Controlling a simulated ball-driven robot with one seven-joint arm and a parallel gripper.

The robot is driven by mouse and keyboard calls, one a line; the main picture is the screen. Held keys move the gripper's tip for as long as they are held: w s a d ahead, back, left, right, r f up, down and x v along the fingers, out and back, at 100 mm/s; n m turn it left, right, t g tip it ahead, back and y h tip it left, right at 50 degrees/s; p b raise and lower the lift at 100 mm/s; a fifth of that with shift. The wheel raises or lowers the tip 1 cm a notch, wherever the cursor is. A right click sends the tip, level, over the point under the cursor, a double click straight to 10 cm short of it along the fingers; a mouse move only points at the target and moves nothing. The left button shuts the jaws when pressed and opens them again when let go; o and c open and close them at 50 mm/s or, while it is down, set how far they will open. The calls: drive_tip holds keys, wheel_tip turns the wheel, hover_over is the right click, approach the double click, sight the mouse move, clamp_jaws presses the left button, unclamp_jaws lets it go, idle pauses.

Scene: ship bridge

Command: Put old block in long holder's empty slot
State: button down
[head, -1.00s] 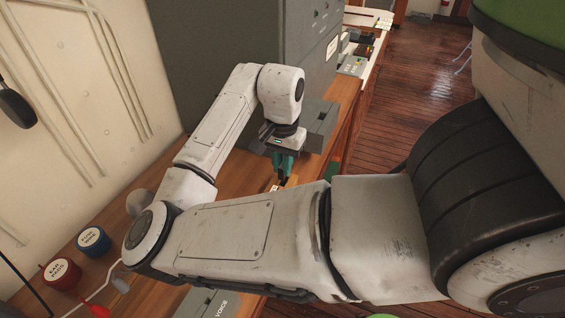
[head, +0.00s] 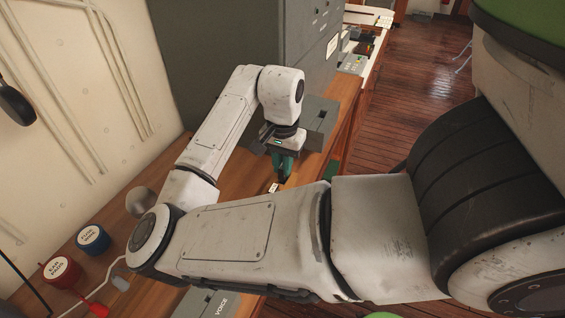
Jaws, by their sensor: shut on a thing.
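My gripper (head: 282,174), with teal fingers, points down over the wooden desk (head: 236,172) in the middle of the head view. It is shut on a small dark piece, mostly hidden by the fingers; I cannot confirm from its look that it is the old block. A small white label (head: 273,188) shows just below the fingertips; its text is unreadable, and I cannot tell what it is fixed to. The long holder and its empty slot cannot be made out; my forearm hides part of the desk in front of the gripper.
A grey box (head: 319,119) stands behind my gripper, by a tall grey cabinet (head: 240,50). Red (head: 62,271) and blue (head: 93,240) labelled tins stand at the left. A grey piece marked VOICE (head: 212,303) is at the bottom. Bare desk lies left of the gripper.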

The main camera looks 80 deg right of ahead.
drive_tip(key=shift+f, duration=1.15)
idle(3.4)
drive_tip(key=c, duration=1)
unclamp_jaws()
wheel_tip(320, 180, up, 11)
drive_tip(key=shift+f, duration=0.1)
drive_tip(key=shift+s, duration=0.1)
